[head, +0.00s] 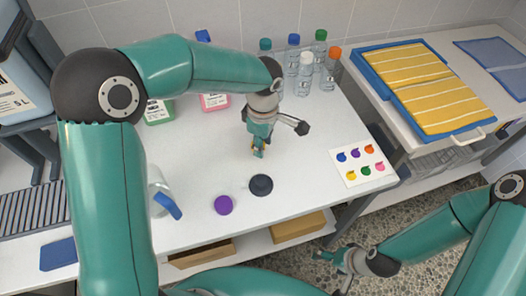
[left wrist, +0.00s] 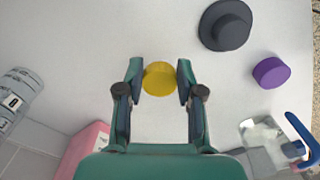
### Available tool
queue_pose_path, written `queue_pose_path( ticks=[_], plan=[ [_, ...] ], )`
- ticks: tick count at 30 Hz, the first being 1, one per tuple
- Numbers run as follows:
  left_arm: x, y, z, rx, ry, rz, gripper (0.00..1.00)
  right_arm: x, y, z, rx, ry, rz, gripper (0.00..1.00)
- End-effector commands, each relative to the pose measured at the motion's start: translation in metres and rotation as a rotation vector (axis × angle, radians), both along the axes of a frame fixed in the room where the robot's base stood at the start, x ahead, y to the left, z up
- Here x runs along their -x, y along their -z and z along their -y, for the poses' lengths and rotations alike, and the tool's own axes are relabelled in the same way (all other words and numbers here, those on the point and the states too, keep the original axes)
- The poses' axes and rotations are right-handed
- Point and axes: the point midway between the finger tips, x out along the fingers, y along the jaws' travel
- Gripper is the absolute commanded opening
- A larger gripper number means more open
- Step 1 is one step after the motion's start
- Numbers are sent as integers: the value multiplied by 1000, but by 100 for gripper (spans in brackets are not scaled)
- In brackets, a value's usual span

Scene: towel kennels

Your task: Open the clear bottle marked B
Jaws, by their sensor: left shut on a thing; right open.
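Several clear bottles with coloured caps stand at the back of the white table. They include a white-capped bottle (head: 305,75) and an orange-capped one (head: 330,70). Their letters are too small to read, so I cannot tell which is B. A clear labelled bottle (left wrist: 14,100) also shows at the left wrist view's edge. My left gripper (head: 259,150) is low over the middle of the table, shut on a round yellow cap (left wrist: 159,79). Whether anything is under the cap is hidden. My right gripper (head: 345,262) is open and empty, off the table's front edge.
A dark grey round piece (head: 261,185) and a purple cap (head: 223,205) lie near the table's front. A spray bottle (head: 166,204) is at left. A colour-dot card (head: 345,175) lies right. Green (head: 158,112) and pink bottles (head: 215,102) stand behind. Yellow towels (head: 440,105) lie on a cart.

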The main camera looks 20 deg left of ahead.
Motion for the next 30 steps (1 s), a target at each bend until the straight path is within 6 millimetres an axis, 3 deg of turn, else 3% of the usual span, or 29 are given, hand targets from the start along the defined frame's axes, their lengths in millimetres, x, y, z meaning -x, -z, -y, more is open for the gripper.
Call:
queue_pose_path(
  ticks=[11, 23, 24, 27, 30],
  plan=[
    [0, 42, 1, 1, 1, -2, 0, 0, -1, 0, 0, 0, 0, 81],
    [0, 48, 1, 1, 2, 1, 0, 0, 3, 0, 0, 0, 0, 81],
    [0, 46, 1, 1, 2, 1, 43, 0, 1, 0, 0, 0, 0, 81],
    [0, 46, 1, 1, 2, 1, 60, 0, 1, 0, 0, 0, 0, 81],
    [0, 46, 1, 1, 2, 1, 62, 0, 1, 0, 0, 0, 0, 81]
  ],
)
